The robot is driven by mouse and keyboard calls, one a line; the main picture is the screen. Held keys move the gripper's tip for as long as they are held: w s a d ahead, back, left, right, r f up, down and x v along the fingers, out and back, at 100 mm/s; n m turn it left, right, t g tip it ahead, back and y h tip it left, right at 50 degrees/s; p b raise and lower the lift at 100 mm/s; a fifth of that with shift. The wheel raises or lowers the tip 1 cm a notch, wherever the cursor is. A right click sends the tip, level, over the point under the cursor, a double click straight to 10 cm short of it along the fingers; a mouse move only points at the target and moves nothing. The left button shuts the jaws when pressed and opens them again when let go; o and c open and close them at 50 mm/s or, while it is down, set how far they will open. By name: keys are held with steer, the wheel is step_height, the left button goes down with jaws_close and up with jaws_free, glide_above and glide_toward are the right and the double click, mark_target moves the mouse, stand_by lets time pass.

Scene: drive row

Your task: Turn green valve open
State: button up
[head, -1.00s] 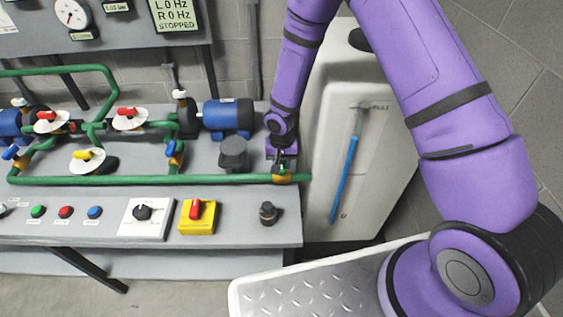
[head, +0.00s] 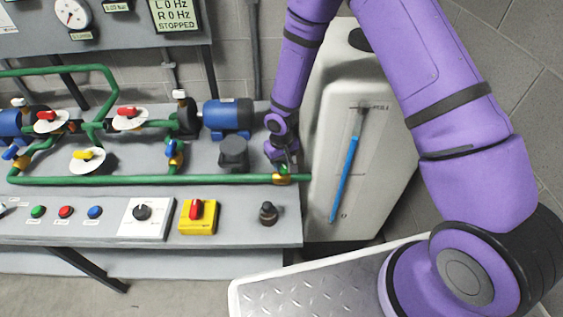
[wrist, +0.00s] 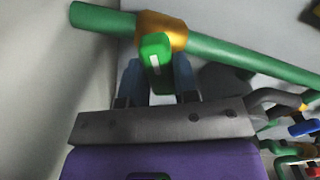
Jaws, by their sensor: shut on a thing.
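The green valve (wrist: 154,54) shows in the wrist view as a green handle with a white stripe, on a brass body (wrist: 161,29) set in the green pipe. My gripper (wrist: 160,75) has its two dark blue fingers on either side of the handle and is shut on it. In the head view the brass body (head: 282,180) sits near the right end of the front green pipe. My gripper (head: 284,163) is just above it, and the handle is mostly hidden there.
The white tank (head: 383,150) with a blue level tube stands just right of the valve. A dark grey pump part (head: 233,152) and a blue motor (head: 227,115) are to the left. A yellow switch box (head: 198,217) and black knob (head: 268,212) lie in front.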

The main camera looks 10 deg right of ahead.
steer(key=n, duration=0.4)
steer(key=shift+n, duration=2.8)
steer(key=o, duration=0.9)
step_height(320, 180, up, 11)
steer(key=shift+f, duration=0.1)
